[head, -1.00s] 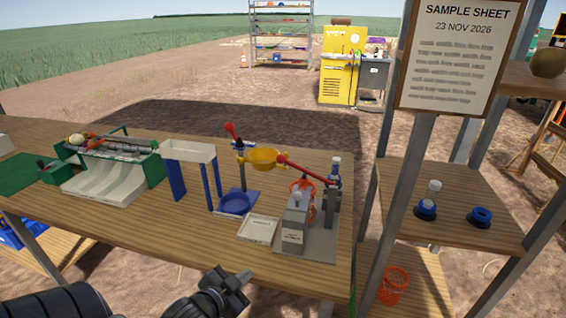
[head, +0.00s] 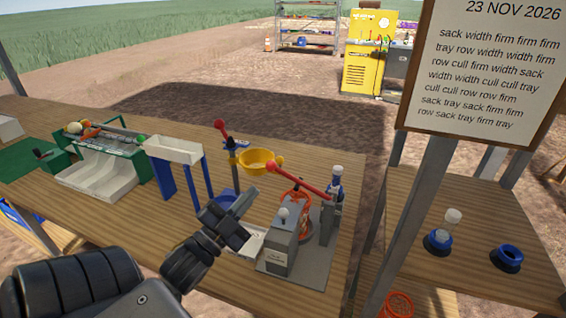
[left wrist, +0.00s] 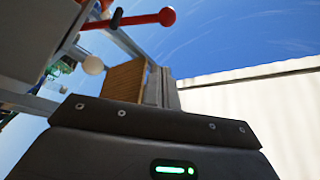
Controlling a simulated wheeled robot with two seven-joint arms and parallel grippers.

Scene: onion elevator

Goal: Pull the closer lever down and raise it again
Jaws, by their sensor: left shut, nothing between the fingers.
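A red lever (head: 300,178) with a round red end slants up and left from a grey stand on the grey base plate. A second, shorter red-knobbed handle (head: 220,126) stands farther back, beside a yellow bowl (head: 257,160). I take the long lever as the closer one. My left gripper (head: 246,200) is shut and empty, to the left of and below the long lever, apart from it. In the left wrist view a red lever with a ball end (left wrist: 140,19) shows at the top, beyond the gripper. My right gripper is not in view.
A grey box with a white knob (head: 284,232) stands just right of my gripper on the wooden table (head: 115,220). A white tray on blue legs (head: 174,150) is to the left. A sign (head: 486,75) and a wooden shelf (head: 478,212) stand at the right.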

